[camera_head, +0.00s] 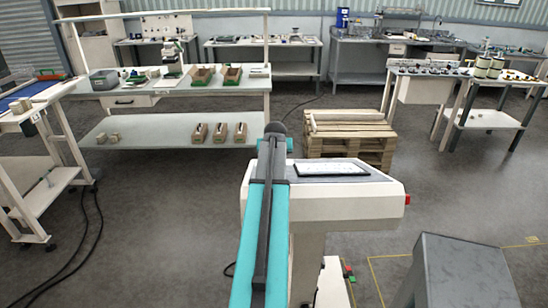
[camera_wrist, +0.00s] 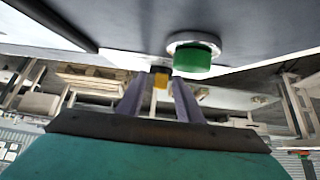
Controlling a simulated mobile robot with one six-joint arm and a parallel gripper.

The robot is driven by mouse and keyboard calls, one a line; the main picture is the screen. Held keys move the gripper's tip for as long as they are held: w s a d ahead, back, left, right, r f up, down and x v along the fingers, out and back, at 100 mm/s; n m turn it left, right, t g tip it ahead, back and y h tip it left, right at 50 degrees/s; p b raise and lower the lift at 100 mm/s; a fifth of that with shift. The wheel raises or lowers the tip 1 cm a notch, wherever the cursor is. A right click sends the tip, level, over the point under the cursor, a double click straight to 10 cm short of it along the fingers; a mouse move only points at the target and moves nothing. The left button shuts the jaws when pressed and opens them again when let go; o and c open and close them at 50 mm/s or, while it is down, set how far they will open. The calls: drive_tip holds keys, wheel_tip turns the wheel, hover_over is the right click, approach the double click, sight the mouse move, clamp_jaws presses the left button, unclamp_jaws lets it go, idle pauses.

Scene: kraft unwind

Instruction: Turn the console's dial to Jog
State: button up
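The console (camera_head: 345,207) is a pale, box-shaped stand with a dark sloped top, right of my arm in the head view. In the wrist view its dark panel (camera_wrist: 200,18) fills the top, with a green button (camera_wrist: 193,58) in a pale ring. A small yellow-orange piece with a dark base, perhaps the dial (camera_wrist: 160,79), shows between my fingertips; its setting cannot be read. My gripper (camera_wrist: 161,84) has its two fingers apart, pointing at this piece, with slim gaps seeming to show on both sides. The head view hides the fingertips behind my arm.
A wooden pallet stack (camera_head: 350,145) stands behind. A grey box (camera_head: 460,270) is at front right. Open floor lies left of my arm.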

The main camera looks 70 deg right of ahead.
drive_tip(key=b+v, duration=0.3)
drive_tip(key=v, duration=1)
drive_tip(key=shift+a+r, duration=0.25)
drive_tip(key=shift+a, duration=0.05)
idle(0.6)
